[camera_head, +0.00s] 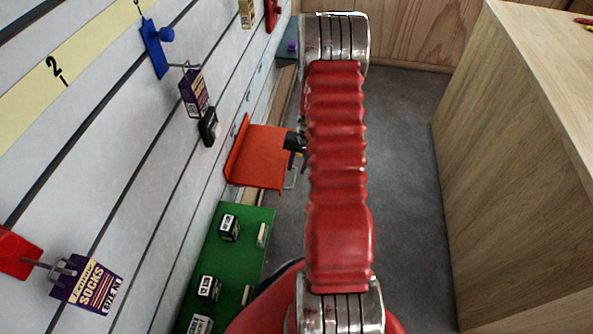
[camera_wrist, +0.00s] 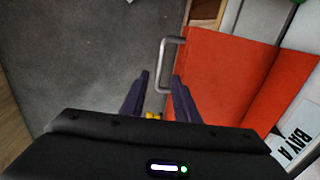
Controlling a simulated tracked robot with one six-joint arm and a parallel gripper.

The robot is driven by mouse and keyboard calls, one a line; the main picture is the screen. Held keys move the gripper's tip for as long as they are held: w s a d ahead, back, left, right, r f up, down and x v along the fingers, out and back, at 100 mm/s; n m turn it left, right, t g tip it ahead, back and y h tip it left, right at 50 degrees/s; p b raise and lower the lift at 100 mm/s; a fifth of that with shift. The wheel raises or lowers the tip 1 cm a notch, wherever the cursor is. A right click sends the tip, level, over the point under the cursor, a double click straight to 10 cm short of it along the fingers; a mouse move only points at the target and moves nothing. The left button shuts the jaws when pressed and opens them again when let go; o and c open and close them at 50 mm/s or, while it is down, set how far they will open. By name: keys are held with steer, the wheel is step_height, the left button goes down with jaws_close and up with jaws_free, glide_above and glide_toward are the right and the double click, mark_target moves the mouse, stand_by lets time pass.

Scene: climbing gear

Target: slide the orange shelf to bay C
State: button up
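The orange shelf (camera_head: 262,158) hangs on the slatted wall, empty on top. In the wrist view the shelf (camera_wrist: 235,75) fills the right side, with a grey U-shaped handle (camera_wrist: 162,65) on its edge. A "BAY A" label (camera_wrist: 293,142) shows beside the shelf. My gripper (camera_wrist: 158,92) is open, its two dark fingers apart and the handle's bar in the gap between them in the picture; I cannot tell how deep it sits. In the head view my gripper (camera_head: 295,143) is at the shelf's right edge, partly hidden by my red arm. No bay C label is readable.
A green shelf (camera_head: 240,250) with several small boxes is nearer. Hooks hold a purple packet (camera_head: 194,93) and a socks packet (camera_head: 87,285). A blue-grey shelf (camera_head: 287,50) is farther along. A wooden counter (camera_head: 520,150) stands right, with clear grey floor (camera_head: 405,150) between.

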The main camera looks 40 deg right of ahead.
mark_target(294, 174)
steer(key=shift+w+a+f, duration=0.1)
steer(key=shift+w+f, duration=0.05)
steer(key=shift+f, duration=0.75)
steer(key=shift+w+a+f, duration=0.1)
steer(key=shift+f, duration=0.8)
jaws_close()
steer(key=shift+d, duration=0.15)
steer(key=shift+w+r, duration=0.1)
steer(key=shift+w, duration=0.05)
